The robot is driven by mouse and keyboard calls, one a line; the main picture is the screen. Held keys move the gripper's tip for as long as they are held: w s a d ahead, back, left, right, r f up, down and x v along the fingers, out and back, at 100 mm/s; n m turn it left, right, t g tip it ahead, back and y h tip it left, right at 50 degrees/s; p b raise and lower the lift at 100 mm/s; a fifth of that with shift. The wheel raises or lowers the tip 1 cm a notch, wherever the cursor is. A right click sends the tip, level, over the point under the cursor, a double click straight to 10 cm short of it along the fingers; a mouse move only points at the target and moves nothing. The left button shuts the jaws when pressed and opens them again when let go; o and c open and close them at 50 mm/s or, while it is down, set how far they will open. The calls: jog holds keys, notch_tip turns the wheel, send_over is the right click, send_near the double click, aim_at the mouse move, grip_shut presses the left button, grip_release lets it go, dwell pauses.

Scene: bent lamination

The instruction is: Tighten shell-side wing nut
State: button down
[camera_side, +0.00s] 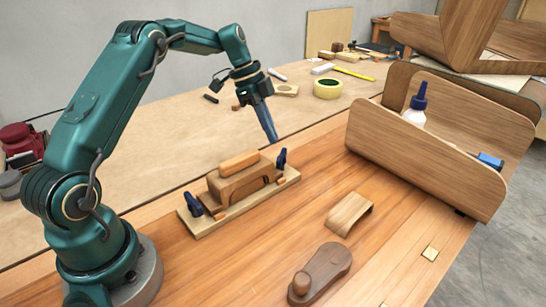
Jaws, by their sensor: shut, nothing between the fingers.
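A wooden bending form (240,184) sits on a pale base board (238,204) on the bench, with a lighter block (239,161) on its top. A dark blue wing nut or clamp (281,159) stands at its right end, and another (193,205) at its left end. I cannot tell which one is on the shell side, or how tight either is. My gripper (272,138) is shut and empty, pointing down above and slightly left of the right-hand blue clamp, apart from it.
A bent wooden piece (349,214) and a dark wooden tool with a knob (322,272) lie at front right. A curved wooden shell (420,160) holding a glue bottle (414,112) stands at right. Bench between form and shell is clear.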

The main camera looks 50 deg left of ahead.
jog(key=v, duration=0.6)
jog(key=shift+r, duration=0.2)
jog(key=c, duration=1.1)
grip_release()
jog(key=shift+s+a+r, duration=0.1)
jog(key=shift+r, duration=0.05)
jog(key=o, duration=0.4)
jog(key=shift+n, duration=0.3)
jog(key=n+t+y, duration=0.2)
jog(key=n+y, duration=0.4)
jog(key=n, duration=1.2)
send_over(281, 154)
jog(key=s+d, duration=0.1)
jog(key=s, duration=0.1)
notch_tip(281, 154, down, 5)
jog(key=shift+r, duration=0.1)
jog(key=shift+w+d, duration=0.15)
jog(key=shift+x, duration=2.55)
grip_shut()
